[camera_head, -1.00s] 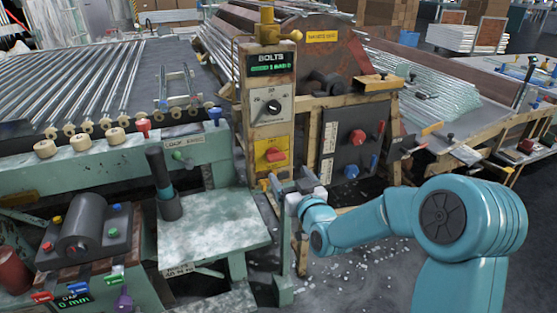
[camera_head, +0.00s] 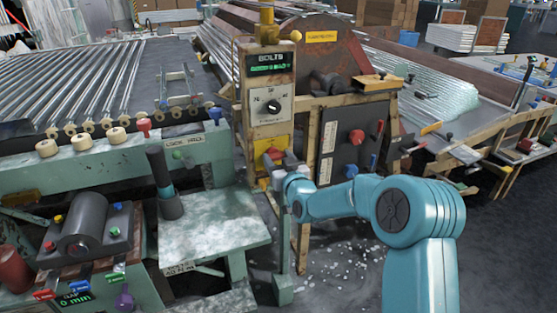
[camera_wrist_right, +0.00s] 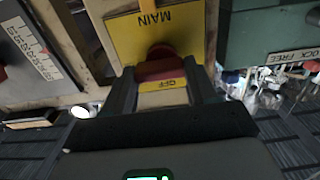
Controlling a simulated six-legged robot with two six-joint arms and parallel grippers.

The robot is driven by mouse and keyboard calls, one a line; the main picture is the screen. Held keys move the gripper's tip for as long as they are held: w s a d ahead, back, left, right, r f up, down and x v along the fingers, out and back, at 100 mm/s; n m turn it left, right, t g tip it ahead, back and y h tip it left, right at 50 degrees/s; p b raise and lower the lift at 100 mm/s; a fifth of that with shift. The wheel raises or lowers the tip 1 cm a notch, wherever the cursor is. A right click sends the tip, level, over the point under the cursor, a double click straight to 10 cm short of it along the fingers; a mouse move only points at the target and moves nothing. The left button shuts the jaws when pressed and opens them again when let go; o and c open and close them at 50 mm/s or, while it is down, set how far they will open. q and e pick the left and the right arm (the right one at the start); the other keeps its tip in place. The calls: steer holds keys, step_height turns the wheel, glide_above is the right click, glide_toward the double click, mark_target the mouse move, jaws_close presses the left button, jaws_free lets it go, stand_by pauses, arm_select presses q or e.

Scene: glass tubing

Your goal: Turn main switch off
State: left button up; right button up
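The main switch is a red knob on a yellow plate (camera_head: 284,145) low on the upright control post. In the right wrist view, the red knob (camera_wrist_right: 160,66) sits on the yellow plate (camera_wrist_right: 150,38), lettered MAIN and OFF, both upside down there. My right gripper (camera_wrist_right: 161,92) has its two dark fingers apart, one on each side of the knob. I cannot tell whether they touch it. In the head view my right gripper (camera_head: 272,170) is at the plate and partly covers the knob. My left gripper is not in view.
Above the switch are a black dial (camera_head: 273,107) and a green BOLTS display (camera_head: 269,63). A dark panel with red and blue knobs (camera_head: 356,137) stands to the right. A green machine with a flat plate (camera_head: 215,228) is to the left.

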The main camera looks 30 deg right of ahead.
steer(key=shift+f+n+b, duration=0.15)
steer(key=shift+n+b, duration=0.55)
steer(key=shift+b, duration=0.15)
steer(key=shift+a+n+b, duration=0.1)
steer(key=shift+n+b, duration=1)
steer(key=shift+n, duration=0.1)
steer(key=n+b, duration=0.1)
steer(key=n, duration=0.1)
steer(key=shift+n+b, duration=0.3)
steer(key=shift+b, duration=0.1)
steer(key=n+b, duration=0.1)
steer(key=n, duration=0.1)
steer(key=shift+a+n, duration=0.1)
steer(key=shift+n, duration=0.3)
steer(key=n+b, duration=0.1)
steer(key=n, duration=0.7)
steer(key=shift+w+a+n, duration=0.1)
steer(key=shift+a+n, duration=0.05)
steer(key=shift+n, duration=0.45)
